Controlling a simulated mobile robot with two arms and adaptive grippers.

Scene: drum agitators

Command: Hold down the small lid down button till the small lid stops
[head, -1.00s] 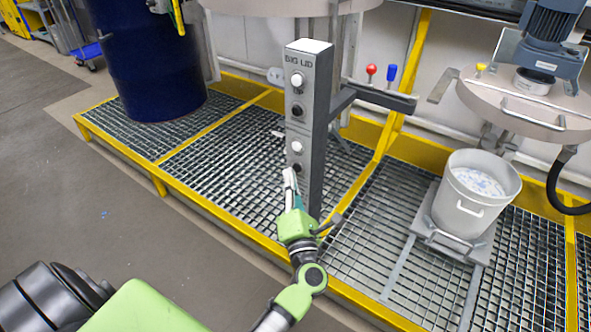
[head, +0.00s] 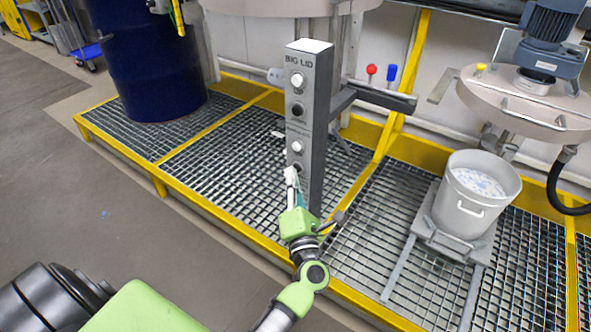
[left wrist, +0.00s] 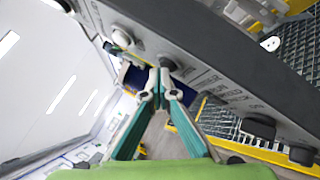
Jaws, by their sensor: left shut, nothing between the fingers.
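A grey control post (head: 317,125) labelled BIG LID carries a column of white and black buttons. In the left wrist view the closed fingertips (left wrist: 161,82) meet the post's face, with a white button (left wrist: 122,37) nearby. The small lid (head: 525,105), a round plate under a motor, hangs above a grey bucket (head: 480,205). My right gripper is out of view.
A large lid (head: 275,7) is above and behind the post. A dark blue drum (head: 150,65) stands left. Yellow-edged grating (head: 240,150) covers the platform.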

